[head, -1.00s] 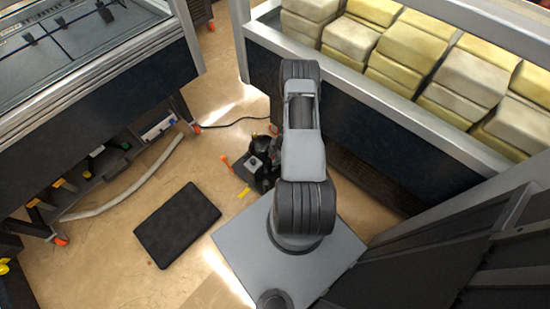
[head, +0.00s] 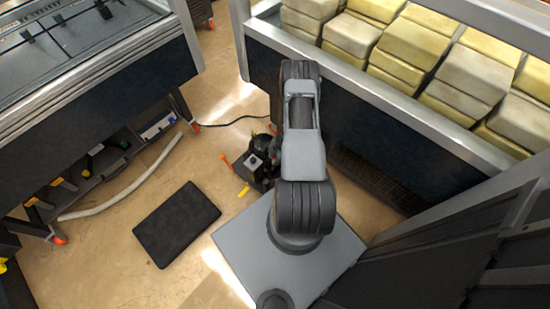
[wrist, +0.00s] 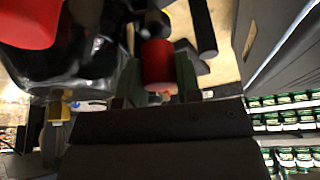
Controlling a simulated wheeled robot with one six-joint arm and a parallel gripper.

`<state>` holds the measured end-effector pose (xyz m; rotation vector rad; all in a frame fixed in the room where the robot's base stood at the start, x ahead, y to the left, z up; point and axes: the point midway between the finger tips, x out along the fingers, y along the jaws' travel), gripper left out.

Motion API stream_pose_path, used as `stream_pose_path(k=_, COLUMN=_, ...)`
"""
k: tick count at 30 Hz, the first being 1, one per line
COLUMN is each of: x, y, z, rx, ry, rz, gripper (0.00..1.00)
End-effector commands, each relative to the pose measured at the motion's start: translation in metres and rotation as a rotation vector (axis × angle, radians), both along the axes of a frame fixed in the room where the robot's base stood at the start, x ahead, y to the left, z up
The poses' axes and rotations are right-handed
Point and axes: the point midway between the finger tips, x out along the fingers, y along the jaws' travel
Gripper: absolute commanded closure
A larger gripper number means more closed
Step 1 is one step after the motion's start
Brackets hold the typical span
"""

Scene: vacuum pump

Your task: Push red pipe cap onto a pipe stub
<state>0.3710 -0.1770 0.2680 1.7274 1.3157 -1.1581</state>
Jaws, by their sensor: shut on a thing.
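A red pipe cap (wrist: 157,63) sits between the two fingers of my gripper (wrist: 158,78) in the wrist view, and the fingers are shut on it. A dark round stub (wrist: 153,24) lies right beyond the cap, in line with it. I cannot tell whether the cap is touching the stub or partly on it. The glossy black pump body (wrist: 75,65) fills the left of the wrist view. In the head view, the pump (head: 258,163) stands on the floor, partly hidden by my arm. My gripper and the cap are hidden there.
A larger red part (wrist: 28,22) is at the wrist view's upper left. A yellow fitting (wrist: 60,109) is below the pump body. In the head view, a black mat (head: 177,224) lies on the floor, and a bin of pale blocks (head: 400,118) stands behind my arm.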

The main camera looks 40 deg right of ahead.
Motion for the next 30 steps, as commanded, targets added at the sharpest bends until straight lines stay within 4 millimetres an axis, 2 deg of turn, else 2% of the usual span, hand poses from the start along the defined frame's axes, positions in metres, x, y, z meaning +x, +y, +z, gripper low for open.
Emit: stream_pose_path(k=30, x=0.0001, y=-0.0001, z=-0.0082, rx=0.000, ry=0.000, rz=0.000, gripper=0.90)
